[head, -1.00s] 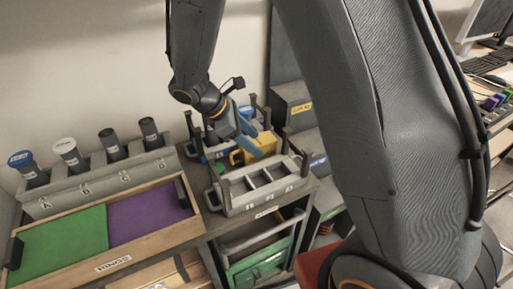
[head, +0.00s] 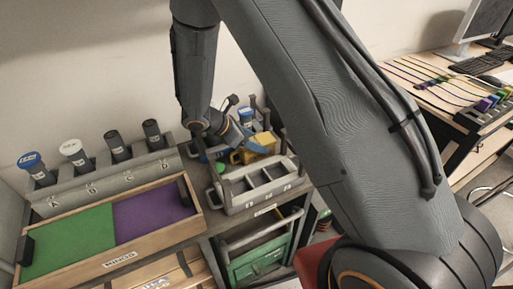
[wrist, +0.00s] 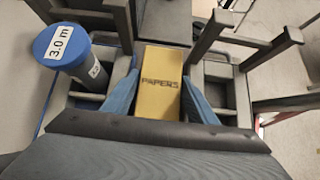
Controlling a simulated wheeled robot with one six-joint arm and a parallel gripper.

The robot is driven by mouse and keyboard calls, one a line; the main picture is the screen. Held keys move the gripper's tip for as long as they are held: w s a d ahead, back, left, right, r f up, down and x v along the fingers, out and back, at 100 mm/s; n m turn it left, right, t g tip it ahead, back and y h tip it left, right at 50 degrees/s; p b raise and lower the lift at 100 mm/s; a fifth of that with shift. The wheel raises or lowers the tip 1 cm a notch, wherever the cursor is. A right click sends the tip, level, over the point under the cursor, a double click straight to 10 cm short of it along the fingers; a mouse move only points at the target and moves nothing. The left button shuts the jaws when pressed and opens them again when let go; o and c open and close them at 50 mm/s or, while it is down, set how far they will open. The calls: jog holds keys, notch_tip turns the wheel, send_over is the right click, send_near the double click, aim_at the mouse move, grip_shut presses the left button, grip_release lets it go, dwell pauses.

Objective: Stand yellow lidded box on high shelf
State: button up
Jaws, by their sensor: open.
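The yellow box (wrist: 160,85), marked PAPERS, lies between my two blue fingers in the wrist view. My gripper (wrist: 159,78) is open, with one finger along each side of the box. I cannot tell whether the fingers touch it. In the head view the yellow box (head: 256,148) shows behind the grey compartment tray, partly covered by my gripper (head: 236,138). Its lid cannot be made out clearly. I cannot pick out the high shelf for certain in either view.
A blue-capped tube marked 3.0 m (wrist: 68,48) stands just left of the box. Grey uprights (wrist: 205,38) rise close by. A grey compartment tray (head: 232,207) sits in front. A tube rack (head: 110,180) and a green-and-purple wooden tray (head: 150,245) are at left.

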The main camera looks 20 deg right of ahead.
jog(key=shift+p+x, duration=0.7)
jog(key=shift+x, duration=1.35)
jog(key=shift+r, duration=0.1)
jog(key=c, duration=1)
jog(key=shift+r, duration=0.15)
